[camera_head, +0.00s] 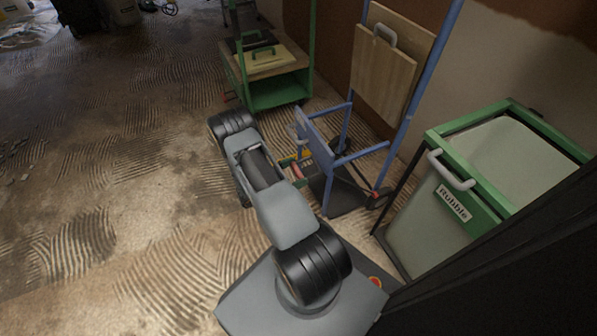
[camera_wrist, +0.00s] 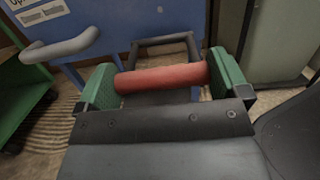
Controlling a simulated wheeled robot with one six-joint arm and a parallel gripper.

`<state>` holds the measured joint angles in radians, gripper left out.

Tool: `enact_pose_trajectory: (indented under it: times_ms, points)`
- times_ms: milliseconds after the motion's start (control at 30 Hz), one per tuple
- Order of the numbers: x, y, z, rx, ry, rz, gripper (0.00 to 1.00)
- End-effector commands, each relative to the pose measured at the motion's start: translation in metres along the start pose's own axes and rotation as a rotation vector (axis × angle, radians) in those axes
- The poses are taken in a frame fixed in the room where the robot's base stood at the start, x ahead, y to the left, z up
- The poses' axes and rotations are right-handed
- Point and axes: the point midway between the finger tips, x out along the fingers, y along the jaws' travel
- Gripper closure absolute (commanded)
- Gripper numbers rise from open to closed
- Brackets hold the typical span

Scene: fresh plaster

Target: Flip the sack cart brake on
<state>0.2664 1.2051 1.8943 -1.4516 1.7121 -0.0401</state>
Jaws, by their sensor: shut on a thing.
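The sack cart (camera_head: 386,150) has a blue tube frame and stands right of my arm in the head view, with a dark toe plate (camera_head: 345,195) low down. My gripper (camera_wrist: 163,82) is shut on a red round bar (camera_wrist: 160,78), which lies crosswise between its green fingers. The bar also shows small in the head view (camera_head: 297,171), beside the cart's blue lower panel (camera_head: 318,143). A dark bracket (camera_wrist: 165,41) shows just behind the bar; I cannot tell how they join. The bar looks like the brake's grip.
A grey handle (camera_wrist: 62,45) sticks out of the blue panel at left in the wrist view. A green trolley (camera_head: 278,90) stands behind, and a green-framed rubble bin (camera_head: 440,215) stands at right. The ridged floor at left is clear.

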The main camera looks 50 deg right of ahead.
Motion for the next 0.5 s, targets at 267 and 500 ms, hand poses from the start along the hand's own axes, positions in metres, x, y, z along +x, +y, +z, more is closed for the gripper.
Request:
enact_pose_trajectory:
  times_ms: [267,500]
  points:
    - [-0.0029,-0.0041,-0.0062,-0.013,0.007,0.002,0.49]
    - [-0.0003,-0.0035,-0.0053,-0.010,0.005,-0.003,0.00]
